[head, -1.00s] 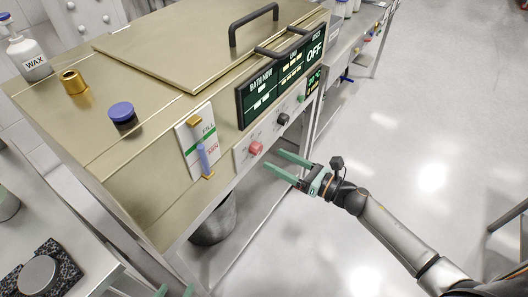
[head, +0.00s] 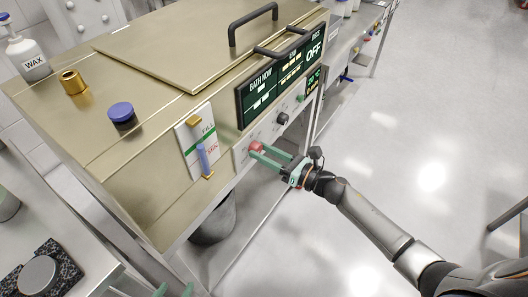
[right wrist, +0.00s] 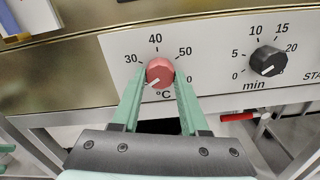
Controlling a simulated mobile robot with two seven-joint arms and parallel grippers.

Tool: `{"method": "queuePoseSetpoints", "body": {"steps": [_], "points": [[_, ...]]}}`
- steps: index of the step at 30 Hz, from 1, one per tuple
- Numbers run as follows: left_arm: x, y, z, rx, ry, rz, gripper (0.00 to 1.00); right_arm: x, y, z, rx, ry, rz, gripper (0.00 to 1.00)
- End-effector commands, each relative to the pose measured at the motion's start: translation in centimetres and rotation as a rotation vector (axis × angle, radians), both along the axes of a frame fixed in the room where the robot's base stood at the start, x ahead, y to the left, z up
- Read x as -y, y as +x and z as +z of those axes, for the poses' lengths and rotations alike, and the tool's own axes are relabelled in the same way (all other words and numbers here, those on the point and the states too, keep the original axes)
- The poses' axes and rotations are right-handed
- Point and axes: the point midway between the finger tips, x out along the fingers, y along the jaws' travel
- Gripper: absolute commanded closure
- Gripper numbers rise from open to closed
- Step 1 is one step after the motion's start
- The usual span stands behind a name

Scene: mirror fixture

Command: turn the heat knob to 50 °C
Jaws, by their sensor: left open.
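The heat knob is a red round knob (right wrist: 160,72) on the bath's white front panel, also in the head view (head: 255,147). Its scale shows 30, 40 and 50 around the top, with °C below. Its pale pointer line faces lower left, below the 30; the mark there is hidden by a finger. My right gripper (right wrist: 160,82) has one green finger on each side of the knob, close against it, and looks shut on it. My left gripper (head: 174,291) shows only its green fingertips at the bottom edge of the head view, open and away from the bath.
A black minutes knob (right wrist: 267,61) sits right of the heat knob. A dark display (head: 281,77) above reads BATH NOW and OFF. The fill gauge (head: 199,142) is to the left. A grey bin (head: 214,222) stands below.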

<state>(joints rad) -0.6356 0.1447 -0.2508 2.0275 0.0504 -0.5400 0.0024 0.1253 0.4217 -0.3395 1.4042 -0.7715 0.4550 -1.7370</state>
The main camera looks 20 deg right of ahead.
Motion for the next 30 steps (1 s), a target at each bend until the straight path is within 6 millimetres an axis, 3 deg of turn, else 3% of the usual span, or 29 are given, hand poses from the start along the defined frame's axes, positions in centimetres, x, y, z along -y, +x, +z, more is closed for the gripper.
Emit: {"method": "queuePoseSetpoints", "body": {"steps": [1,11,23,30], "points": [[0.00,0.04,0.05,0.001,0.000,0.000,0.31,0.00,-0.02,-0.01,0.000,0.000,0.001,0.63],[-0.01,0.05,0.04,0.001,0.000,0.000,0.31,0.01,-0.03,-0.02,0.000,0.000,0.001,1.00],[-0.02,0.00,-0.01,-0.001,0.001,0.001,0.31,0.01,-0.04,-0.01,-0.022,0.027,0.001,1.00],[-0.04,-0.11,-0.03,-0.006,0.002,0.001,0.31,0.01,-0.04,0.03,-0.104,0.133,0.001,1.00]]}}
